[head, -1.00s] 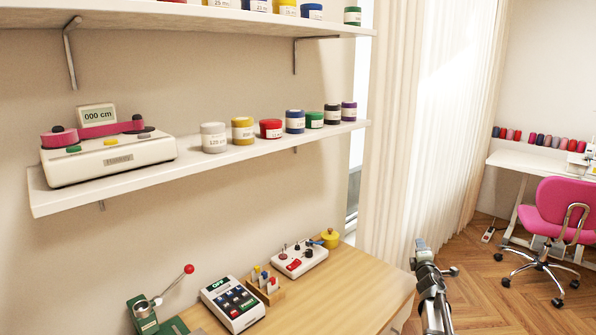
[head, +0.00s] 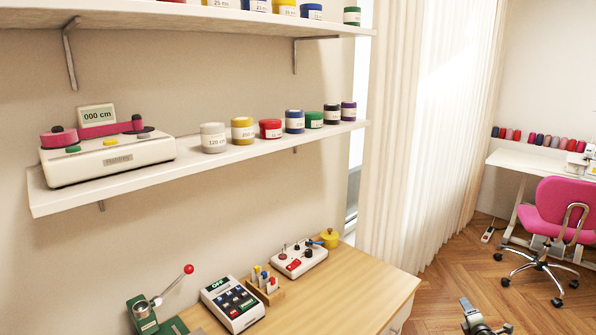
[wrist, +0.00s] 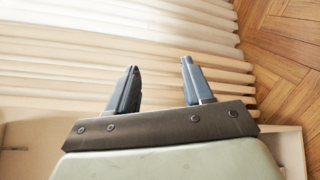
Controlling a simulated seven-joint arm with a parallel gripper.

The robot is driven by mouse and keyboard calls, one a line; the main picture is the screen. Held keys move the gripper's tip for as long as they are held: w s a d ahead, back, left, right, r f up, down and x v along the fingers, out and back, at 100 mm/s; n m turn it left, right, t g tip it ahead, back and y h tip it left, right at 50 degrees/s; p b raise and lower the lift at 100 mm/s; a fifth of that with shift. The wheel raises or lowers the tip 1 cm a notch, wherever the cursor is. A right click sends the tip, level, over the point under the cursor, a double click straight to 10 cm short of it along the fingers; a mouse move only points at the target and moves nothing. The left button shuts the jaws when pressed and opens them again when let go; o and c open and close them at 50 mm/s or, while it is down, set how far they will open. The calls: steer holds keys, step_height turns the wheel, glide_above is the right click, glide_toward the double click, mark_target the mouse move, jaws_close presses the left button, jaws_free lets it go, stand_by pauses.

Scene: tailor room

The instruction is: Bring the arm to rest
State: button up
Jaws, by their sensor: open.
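My gripper (wrist: 159,82) shows in the wrist view with its two dark fingers spread apart and nothing between them. It faces the pale curtain (wrist: 120,45) and the wooden floor.
A wall shelf (head: 200,167) holds a tape-measuring device (head: 108,160) and several labelled jars. The table carries a keypad box (head: 232,304), a red-knobbed lever press (head: 145,312) and a white switch box (head: 299,260). A pink chair (head: 558,210) stands on open floor at right.

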steer(key=s+a+f+m+g+h, duration=0.1)
steer(key=s+a+f+m+g, duration=0.55)
steer(key=s+a+f, duration=0.55)
steer(key=s+a+f+m+g+h, duration=0.1)
steer(key=s+a+f+m+g, duration=0.4)
steer(key=s+a+f+m, duration=0.6)
steer(key=s+a+f+m+g+y, duration=0.1)
steer(key=s+a+g, duration=0.2)
steer(key=s+a, duration=0.3)
steer(key=s+a+f+m+g+y, duration=0.1)
steer(key=s+a+g, duration=0.3)
steer(key=s, duration=1)
steer(key=s+a+f+m+g+y, duration=0.1)
steer(key=s+a+f+g+y, duration=0.1)
steer(key=s+a, duration=0.7)
steer(key=shift+s+a+f+m+g, duration=0.35)
steer(key=shift+s+f+g, duration=0.3)
steer(key=shift+g, duration=0.6)
steer(key=shift+w+f, duration=0.1)
steer(key=shift+w, duration=0.05)
steer(key=shift+c, duration=0.4)
